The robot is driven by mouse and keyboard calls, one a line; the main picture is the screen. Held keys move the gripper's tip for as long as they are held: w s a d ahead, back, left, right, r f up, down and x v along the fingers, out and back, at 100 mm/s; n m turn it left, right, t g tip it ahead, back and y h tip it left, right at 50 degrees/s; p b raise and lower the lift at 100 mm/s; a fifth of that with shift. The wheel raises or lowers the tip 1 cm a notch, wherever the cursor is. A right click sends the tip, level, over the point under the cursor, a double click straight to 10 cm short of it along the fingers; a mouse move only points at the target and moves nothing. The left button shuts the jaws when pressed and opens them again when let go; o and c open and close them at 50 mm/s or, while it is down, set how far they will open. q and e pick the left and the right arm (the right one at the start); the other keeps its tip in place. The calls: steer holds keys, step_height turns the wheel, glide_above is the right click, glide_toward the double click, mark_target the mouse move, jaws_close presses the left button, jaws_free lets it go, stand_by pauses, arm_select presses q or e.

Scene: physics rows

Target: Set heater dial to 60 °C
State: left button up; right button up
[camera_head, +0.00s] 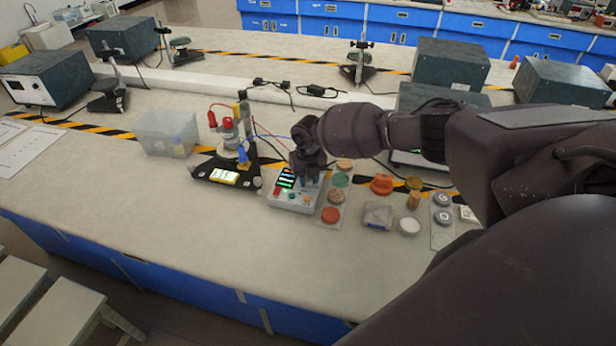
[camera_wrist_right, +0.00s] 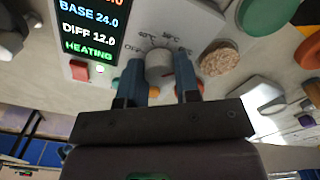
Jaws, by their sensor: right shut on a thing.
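The heater box (camera_head: 291,203) is a small light-grey unit near the middle of the bench, with a lit black display (camera_wrist_right: 88,30). In the right wrist view the display reads BASE 24.0, DIFF 12.0 and HEATING, with the top line cut off. My right gripper (camera_wrist_right: 160,84) is shut on the grey dial (camera_wrist_right: 158,61), one finger on each side. Small temperature labels and OFF are printed around the dial. The pointer's exact setting is too small to tell. In the head view my right gripper (camera_head: 309,170) covers the dial from above. My left gripper is out of view.
A red switch (camera_wrist_right: 80,70) with a lit lamp sits left of the dial. Coloured discs (camera_head: 331,215) lie just right of the heater. A black stand (camera_head: 222,172) with clamps and a clear bin (camera_head: 165,135) are to its left.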

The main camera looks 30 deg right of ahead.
stand_by(0.3)
steer(key=o, duration=0.9)
steer(key=shift+r, duration=0.1)
step_height(320, 180, up, 11)
steer(key=shift+f, duration=0.15)
steer(key=shift+f, duration=0.1)
